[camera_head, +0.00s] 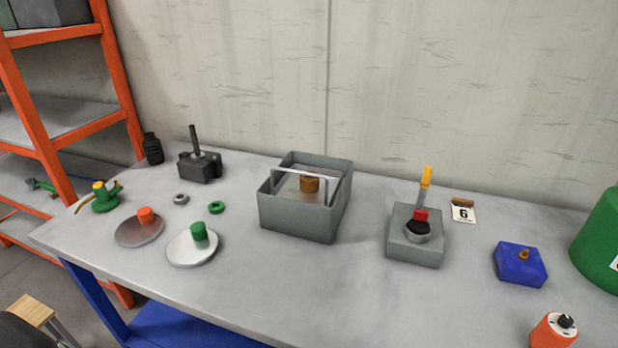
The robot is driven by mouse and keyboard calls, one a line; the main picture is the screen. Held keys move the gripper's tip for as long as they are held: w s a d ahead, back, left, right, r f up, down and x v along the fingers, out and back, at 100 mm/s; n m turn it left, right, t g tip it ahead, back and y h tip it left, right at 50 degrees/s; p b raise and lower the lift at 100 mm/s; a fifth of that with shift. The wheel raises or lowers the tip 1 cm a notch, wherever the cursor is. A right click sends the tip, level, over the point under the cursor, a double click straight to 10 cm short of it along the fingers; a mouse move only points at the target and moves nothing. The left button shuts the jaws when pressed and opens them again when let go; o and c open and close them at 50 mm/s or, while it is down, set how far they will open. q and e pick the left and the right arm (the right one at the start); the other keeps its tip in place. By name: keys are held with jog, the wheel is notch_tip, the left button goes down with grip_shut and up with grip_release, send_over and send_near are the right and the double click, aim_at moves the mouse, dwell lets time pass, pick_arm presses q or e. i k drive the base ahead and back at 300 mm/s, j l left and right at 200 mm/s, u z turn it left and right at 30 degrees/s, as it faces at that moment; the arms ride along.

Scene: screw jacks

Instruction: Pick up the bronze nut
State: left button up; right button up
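A bronze-coloured round piece (309,183) sits inside the open grey bin (296,219) near the middle of the table, partly behind a pale bar that crosses the bin. It looks like the bronze nut, but its shape is too small to be sure. A grey ring-shaped nut (181,198) and a green ring (217,208) lie on the table to the left of the bin. Neither of my grippers shows in the head view.
Discs with an orange knob (146,216) and a green knob (198,232) lie at left. A grey block with a yellow-tipped rod (414,245), a number 6 card (463,213), a blue block (520,266) and an orange cylinder (553,332) stand at right. The table's front middle is clear.

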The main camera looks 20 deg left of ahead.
aim_at(308, 184)
jog(key=i+j+z, duration=0.1)
jog(key=j+z, duration=0.15)
jog(key=j, duration=0.55)
jog(key=j+z, duration=0.25)
jog(key=j, duration=0.55)
